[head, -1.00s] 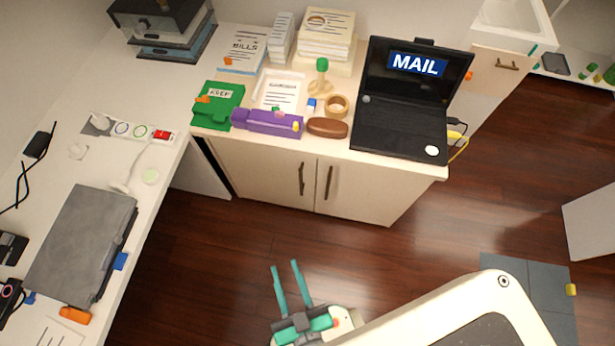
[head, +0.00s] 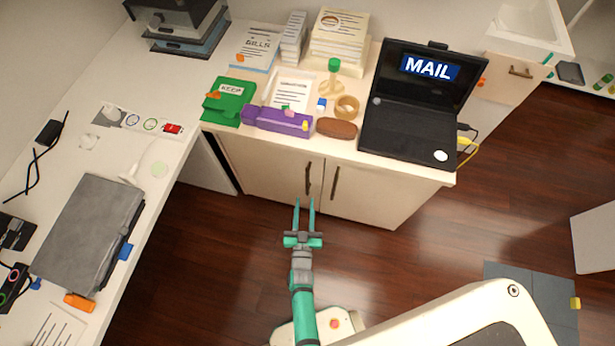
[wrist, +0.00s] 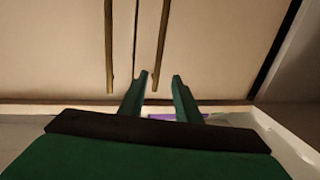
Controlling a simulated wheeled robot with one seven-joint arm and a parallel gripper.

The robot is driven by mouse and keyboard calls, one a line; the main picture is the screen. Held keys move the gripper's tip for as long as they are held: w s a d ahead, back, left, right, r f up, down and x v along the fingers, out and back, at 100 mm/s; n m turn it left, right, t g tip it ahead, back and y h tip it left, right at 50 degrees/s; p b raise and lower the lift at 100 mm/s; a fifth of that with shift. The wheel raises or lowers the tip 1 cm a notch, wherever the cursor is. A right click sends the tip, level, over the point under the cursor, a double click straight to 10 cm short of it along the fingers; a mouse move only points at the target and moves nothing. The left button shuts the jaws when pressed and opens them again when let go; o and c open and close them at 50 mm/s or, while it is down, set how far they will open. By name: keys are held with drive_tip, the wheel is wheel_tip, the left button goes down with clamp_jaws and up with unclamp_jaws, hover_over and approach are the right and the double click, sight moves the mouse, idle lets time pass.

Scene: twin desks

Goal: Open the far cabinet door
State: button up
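Under the back desk, a pale cabinet has two closed doors, a left door (head: 262,170) and a right door (head: 365,197). The left door's dark upright handle (head: 308,178) and the right door's handle (head: 335,181) stand side by side near the seam. My gripper (head: 304,203) is open and empty, its fingers pointing at the left handle's lower end. In the wrist view, upside down against the head view, the two fingertips (wrist: 161,78) lie either side of one handle's line (wrist: 163,40). The other handle (wrist: 109,45) is outside them. Whether anything touches is unclear.
A laptop (head: 408,130), a purple item (head: 278,120) and a green folder (head: 228,102) lie on the desk above. Another cabinet door with a handle (head: 520,72) is at the right. The left desk (head: 150,205) borders the floor. The wooden floor (head: 400,255) before the doors is clear.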

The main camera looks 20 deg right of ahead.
sight(307, 179)
drive_tip(key=x, duration=1.1)
drive_tip(key=shift+w+d+f, duration=0.15)
drive_tip(key=shift+w+d, duration=0.1)
drive_tip(key=shift+d, duration=0.05)
clamp_jaws()
